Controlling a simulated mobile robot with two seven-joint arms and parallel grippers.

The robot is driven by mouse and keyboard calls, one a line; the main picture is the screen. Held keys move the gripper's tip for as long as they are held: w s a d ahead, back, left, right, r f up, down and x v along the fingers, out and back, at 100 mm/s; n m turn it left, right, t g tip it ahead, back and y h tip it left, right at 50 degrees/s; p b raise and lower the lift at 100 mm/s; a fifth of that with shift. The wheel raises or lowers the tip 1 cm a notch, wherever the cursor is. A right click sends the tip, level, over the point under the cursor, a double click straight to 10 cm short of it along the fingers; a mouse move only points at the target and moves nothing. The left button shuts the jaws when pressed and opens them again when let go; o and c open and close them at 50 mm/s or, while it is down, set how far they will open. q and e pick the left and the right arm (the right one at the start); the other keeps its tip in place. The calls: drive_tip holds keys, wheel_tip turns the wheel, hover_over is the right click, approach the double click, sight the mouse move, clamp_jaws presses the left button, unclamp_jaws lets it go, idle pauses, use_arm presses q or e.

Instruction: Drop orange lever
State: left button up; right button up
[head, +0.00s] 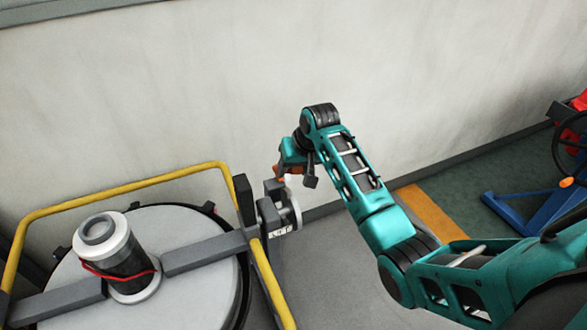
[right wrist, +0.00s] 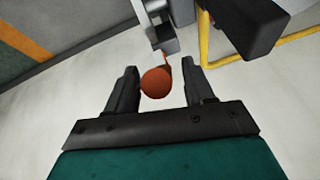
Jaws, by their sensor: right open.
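The orange lever shows in the right wrist view as a round orange knob (right wrist: 156,82) on a short orange stem, joined to a grey bracket (right wrist: 160,30). My right gripper (right wrist: 152,88) is open, with one dark finger on each side of the knob. The knob lies between the fingers, with a gap visible on both sides. In the head view my right gripper (head: 298,178) is beside the grey valve fitting (head: 278,205) at the tank's right edge. Only a small orange patch of the lever (head: 278,171) shows there. My left gripper is out of view.
A round tank lid (head: 195,225) with a grey crossbar and a cylinder (head: 103,245) sits inside a yellow rail (head: 110,190) at the lower left. A pale wall (head: 180,90) stands behind. A blue frame (head: 520,212) is at the far right.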

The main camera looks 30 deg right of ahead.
drive_tip(key=shift+w+f, duration=0.15)
drive_tip(key=shift+f, duration=0.3)
clamp_jaws()
idle(0.3)
